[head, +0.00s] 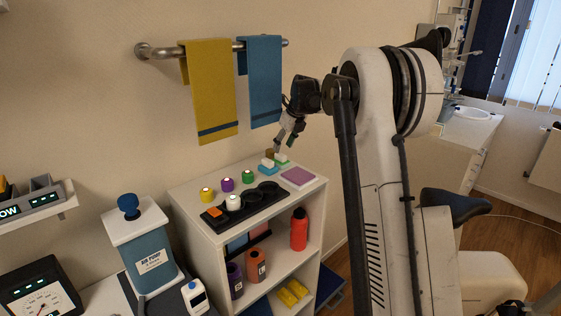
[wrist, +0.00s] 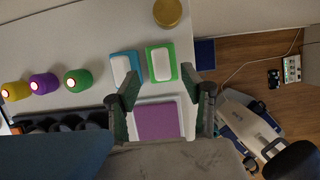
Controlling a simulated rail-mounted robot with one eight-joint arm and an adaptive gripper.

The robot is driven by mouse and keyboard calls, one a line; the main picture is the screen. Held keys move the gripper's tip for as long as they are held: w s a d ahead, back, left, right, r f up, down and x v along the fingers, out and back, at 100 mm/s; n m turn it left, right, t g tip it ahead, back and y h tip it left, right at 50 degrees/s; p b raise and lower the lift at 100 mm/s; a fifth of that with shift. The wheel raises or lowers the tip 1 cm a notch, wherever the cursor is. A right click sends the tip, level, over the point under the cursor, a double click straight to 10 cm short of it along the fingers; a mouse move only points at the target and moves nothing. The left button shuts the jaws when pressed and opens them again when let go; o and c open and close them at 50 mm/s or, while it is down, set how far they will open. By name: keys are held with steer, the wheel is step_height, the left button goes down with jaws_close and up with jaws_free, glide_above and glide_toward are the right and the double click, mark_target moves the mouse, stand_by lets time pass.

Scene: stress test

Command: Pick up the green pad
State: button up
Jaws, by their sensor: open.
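The green pad (wrist: 161,64), with a white block-shaped middle, lies on the white shelf top in the wrist view. In the head view the green pad (head: 282,160) shows small below my gripper. A blue pad (wrist: 124,68) of the same kind lies just left of it. My gripper (head: 288,141) is open above the shelf top. In the wrist view my gripper (wrist: 165,92) has its two fingers apart, with nothing between them. The green pad lies ahead of the fingertips, between their lines, and appears apart from them.
A purple square pad (head: 298,177) lies beside a black tray (head: 245,208) of round slots. Yellow, purple and green knobs (head: 248,176) stand behind the tray. A gold round object (wrist: 168,12) stands past the green pad. Towels (head: 210,95) hang on the wall above.

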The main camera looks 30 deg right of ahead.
mark_target(280, 154)
steer(key=shift+p+x, duration=0.75)
steer(key=shift+x, duration=2)
steer(key=shift+d, duration=0.1)
steer(key=c, duration=0.9)
steer(key=shift+s+r, duration=0.1)
jaws_close()
steer(key=shift+r+b, duration=0.15)
steer(key=shift+b, duration=0.25)
steer(key=s+d+b, duration=0.2)
steer(key=d+b, duration=0.1)
steer(key=d, duration=1.5)
steer(key=shift+r, duration=0.1)
